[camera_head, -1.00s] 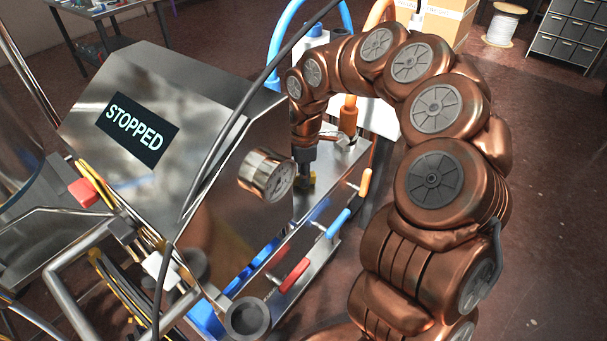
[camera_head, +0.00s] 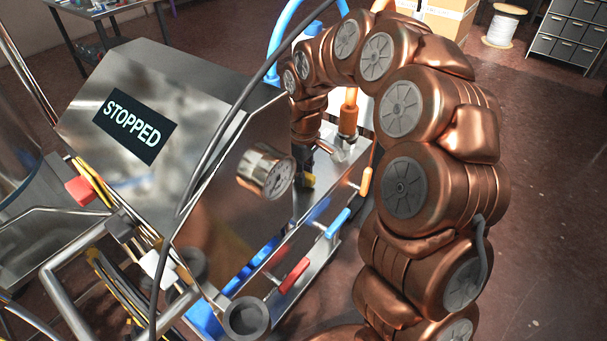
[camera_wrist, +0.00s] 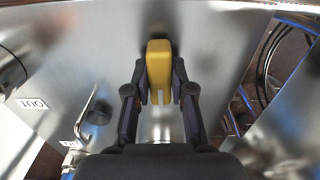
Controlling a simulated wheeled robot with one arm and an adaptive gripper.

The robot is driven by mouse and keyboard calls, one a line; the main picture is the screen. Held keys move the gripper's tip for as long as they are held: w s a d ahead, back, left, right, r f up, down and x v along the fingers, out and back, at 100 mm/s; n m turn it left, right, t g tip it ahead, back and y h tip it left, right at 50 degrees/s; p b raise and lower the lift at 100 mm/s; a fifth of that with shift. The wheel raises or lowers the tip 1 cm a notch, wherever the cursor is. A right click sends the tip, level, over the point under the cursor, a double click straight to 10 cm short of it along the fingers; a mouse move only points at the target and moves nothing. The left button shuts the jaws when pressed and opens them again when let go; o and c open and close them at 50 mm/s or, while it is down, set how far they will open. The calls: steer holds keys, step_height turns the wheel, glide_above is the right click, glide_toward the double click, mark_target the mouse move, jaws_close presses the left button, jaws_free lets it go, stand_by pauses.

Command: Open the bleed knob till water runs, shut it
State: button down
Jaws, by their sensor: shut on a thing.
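The yellow bleed knob (camera_wrist: 159,62) stands in front of the shiny metal panel in the wrist view, its long side running up and down the picture. My gripper (camera_wrist: 160,92) is shut on it, one dark finger on each side. In the head view my gripper (camera_head: 306,172) is small and partly hidden behind the pressure gauge (camera_head: 265,172) and the panel edge. A bit of yellow shows at its tip. No running water is visible in either view.
A machine screen (camera_head: 133,128) reads STOPPED. Orange, blue (camera_head: 338,223) and red (camera_head: 294,275) handles line the machine's side near my arm. A dark cable (camera_head: 235,112) crosses in front. An upside-down OUT label (camera_wrist: 33,103) is on the panel. Floor at right is open.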

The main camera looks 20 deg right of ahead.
steer(key=m, duration=0.4)
steer(key=shift+m, duration=0.3)
steer(key=shift+w+r+m+b, duration=0.1)
steer(key=shift+m+b, duration=0.2)
steer(key=shift+m, duration=1.6)
steer(key=c, duration=1)
jaws_free()
step_height(320, 180, up, 12)
